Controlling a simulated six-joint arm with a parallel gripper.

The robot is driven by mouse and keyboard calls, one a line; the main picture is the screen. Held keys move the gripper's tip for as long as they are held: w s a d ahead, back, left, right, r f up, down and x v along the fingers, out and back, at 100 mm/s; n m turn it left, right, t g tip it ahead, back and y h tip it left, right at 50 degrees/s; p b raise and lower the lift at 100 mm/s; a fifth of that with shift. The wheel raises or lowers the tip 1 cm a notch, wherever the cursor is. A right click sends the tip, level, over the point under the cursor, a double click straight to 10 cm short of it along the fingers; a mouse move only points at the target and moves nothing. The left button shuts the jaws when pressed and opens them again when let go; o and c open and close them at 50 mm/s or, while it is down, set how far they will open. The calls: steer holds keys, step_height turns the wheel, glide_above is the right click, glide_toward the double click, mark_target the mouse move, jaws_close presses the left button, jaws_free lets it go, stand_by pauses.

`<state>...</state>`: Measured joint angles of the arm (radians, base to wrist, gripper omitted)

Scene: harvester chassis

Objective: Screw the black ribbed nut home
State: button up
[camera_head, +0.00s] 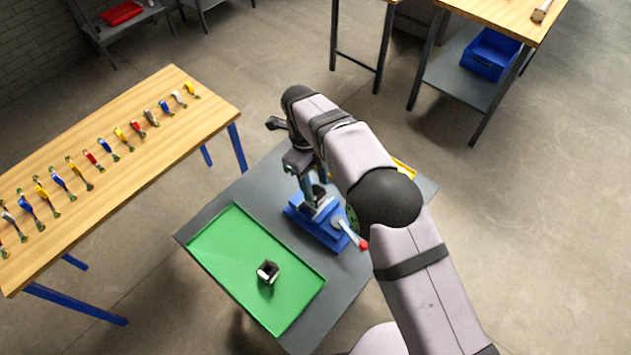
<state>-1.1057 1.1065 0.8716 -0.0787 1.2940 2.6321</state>
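A small dark, hollow piece with a light inner face (267,271) lies on the green tray (222,254). It may be the black ribbed nut, but I cannot make out ribs at this size. My gripper (308,194) points down over the blue vise (318,224), close to its jaws. The vise has a grey lever with a red knob (363,245). My fingers and the vise jaws overlap in the picture, so I cannot tell whether the fingers are open or hold something. What the vise holds is mostly hidden.
The tray and vise stand on a grey table (215,208). My arm covers its right side, partly hiding a yellow item (404,168) and a green one. A wooden bench (130,165) with a row of coloured tools stands left. A blue bin (489,55) sits on a far shelf.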

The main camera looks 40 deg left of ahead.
mark_target(313, 186)
steer(key=shift+r, duration=0.1)
steer(key=r+b, duration=0.1)
steer(key=r, duration=0.1)
steer(key=a+r+b, duration=0.1)
steer(key=r, duration=0.1)
steer(key=shift+r, duration=1.55)
steer(key=shift+w+d, duration=0.15)
steer(key=w+d+r+n, duration=0.1)
steer(key=w+d+n, duration=0.25)
steer(key=d, duration=0.55)
steer(key=w+d+r+n+y, duration=0.15)
steer(key=w+d, duration=0.25)
steer(key=d, duration=0.5)
steer(key=w+d+n, duration=0.4)
steer(key=d, duration=0.5)
steer(key=s+d+f+n, duration=0.2)
steer(key=s+d+n, duration=0.2)
steer(key=s+d, duration=0.4)
steer(key=s+d+f+n, duration=0.2)
steer(key=s+d+n, duration=0.2)
steer(key=d, duration=0.9)
steer(key=s, duration=0.3)
steer(key=shift+s+d+f, duration=0.15)
steer(key=shift+s+f, duration=0.1)
steer(key=shift+s, duration=0.15)
